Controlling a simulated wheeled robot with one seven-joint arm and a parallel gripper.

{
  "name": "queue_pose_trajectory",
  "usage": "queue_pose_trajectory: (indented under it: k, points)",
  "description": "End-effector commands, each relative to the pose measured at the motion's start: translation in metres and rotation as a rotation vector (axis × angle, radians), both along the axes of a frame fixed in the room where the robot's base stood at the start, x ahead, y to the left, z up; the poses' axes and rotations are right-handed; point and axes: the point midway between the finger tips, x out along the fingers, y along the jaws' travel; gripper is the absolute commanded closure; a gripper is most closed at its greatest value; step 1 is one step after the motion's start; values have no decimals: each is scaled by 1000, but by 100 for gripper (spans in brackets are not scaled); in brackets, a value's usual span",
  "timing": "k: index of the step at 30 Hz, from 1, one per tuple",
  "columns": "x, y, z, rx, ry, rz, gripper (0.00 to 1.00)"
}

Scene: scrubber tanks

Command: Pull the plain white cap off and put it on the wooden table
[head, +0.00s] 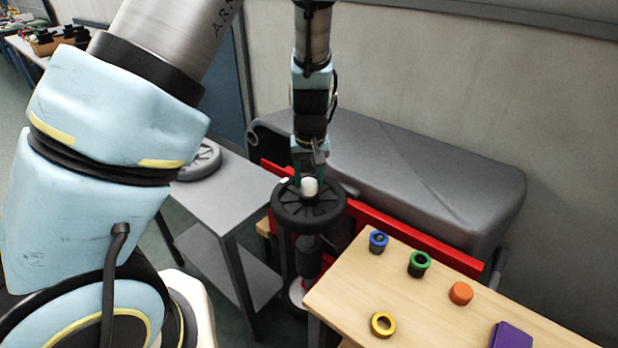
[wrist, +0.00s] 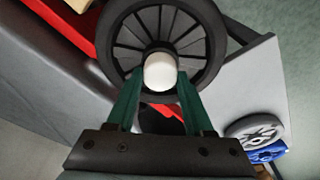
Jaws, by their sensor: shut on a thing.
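The plain white cap (head: 309,187) sits at the hub of a dark spoked wheel (head: 290,213) in the head view. In the wrist view the white cap (wrist: 160,71) shows at the middle of the same wheel (wrist: 118,25). My gripper (wrist: 158,82) has its two green fingers on either side of the cap and is shut on it. In the head view my gripper (head: 309,178) points down over the hub. Whether the cap is still seated or lifted slightly is hard to tell. The wooden table (head: 400,285) is at the lower right in the head view.
On the wooden table are a blue ring (head: 378,241), a green ring (head: 419,263), an orange cap (head: 461,293), a yellow ring (head: 383,325) and a purple block (head: 511,335). A grey table (head: 232,190) stands left of the wheel. A grey tank (head: 420,175) lies behind.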

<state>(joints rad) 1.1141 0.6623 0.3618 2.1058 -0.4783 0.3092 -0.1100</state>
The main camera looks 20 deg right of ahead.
Motion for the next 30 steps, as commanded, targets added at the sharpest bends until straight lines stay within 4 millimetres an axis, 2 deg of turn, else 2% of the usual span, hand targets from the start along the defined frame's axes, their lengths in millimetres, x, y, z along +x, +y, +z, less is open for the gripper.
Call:
queue_pose_trajectory:
  k: [30]
  points:
    - [0,0,15,0,0,0,100]
